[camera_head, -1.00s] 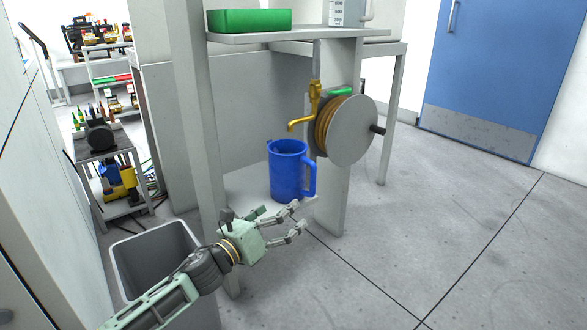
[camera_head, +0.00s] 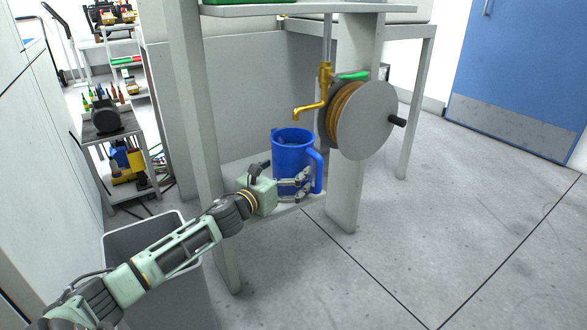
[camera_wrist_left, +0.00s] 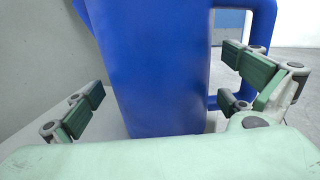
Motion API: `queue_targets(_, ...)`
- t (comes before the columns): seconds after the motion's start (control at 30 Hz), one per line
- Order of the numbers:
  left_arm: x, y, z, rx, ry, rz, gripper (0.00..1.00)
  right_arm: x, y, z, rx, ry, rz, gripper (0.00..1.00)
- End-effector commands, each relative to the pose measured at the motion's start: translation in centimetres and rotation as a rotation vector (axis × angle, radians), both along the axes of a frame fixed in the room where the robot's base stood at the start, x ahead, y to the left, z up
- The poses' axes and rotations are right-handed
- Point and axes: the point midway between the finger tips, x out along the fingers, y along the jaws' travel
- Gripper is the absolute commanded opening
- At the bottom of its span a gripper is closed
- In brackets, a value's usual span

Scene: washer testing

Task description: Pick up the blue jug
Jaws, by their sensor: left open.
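The blue jug (camera_head: 291,158) stands upright on a low grey shelf under a brass tap, its handle on the right side. My left gripper (camera_head: 300,184) is in front of the jug's lower part, with its fingers open. In the left wrist view the jug (camera_wrist_left: 158,70) fills the middle, between the spread fingers of the left gripper (camera_wrist_left: 165,105). One finger is left of the jug's body. The fingers on the right are near the handle. I cannot tell whether any finger touches the jug. My right gripper is not in view.
The brass tap (camera_head: 313,102) hangs just above the jug. A hose reel (camera_head: 362,120) is to its right, beside the bench leg. A grey bin (camera_head: 150,243) stands below my left arm. Open floor (camera_head: 430,230) lies to the right.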

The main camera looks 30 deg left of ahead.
Motion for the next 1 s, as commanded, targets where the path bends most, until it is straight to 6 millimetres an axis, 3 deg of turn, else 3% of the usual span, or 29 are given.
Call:
queue_targets(0.2,2.4,0.1,-0.1,-0.002,-0.001,0.001,1.0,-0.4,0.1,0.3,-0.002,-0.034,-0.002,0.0)
queue_targets(0.53,2.8,0.0,0.0,-0.001,0.0,0.0,1.0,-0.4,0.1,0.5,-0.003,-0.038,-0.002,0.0)
queue_targets(1.0,2.8,0.0,-0.1,-0.002,0.0,0.0,0.6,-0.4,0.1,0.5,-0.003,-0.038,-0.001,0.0)
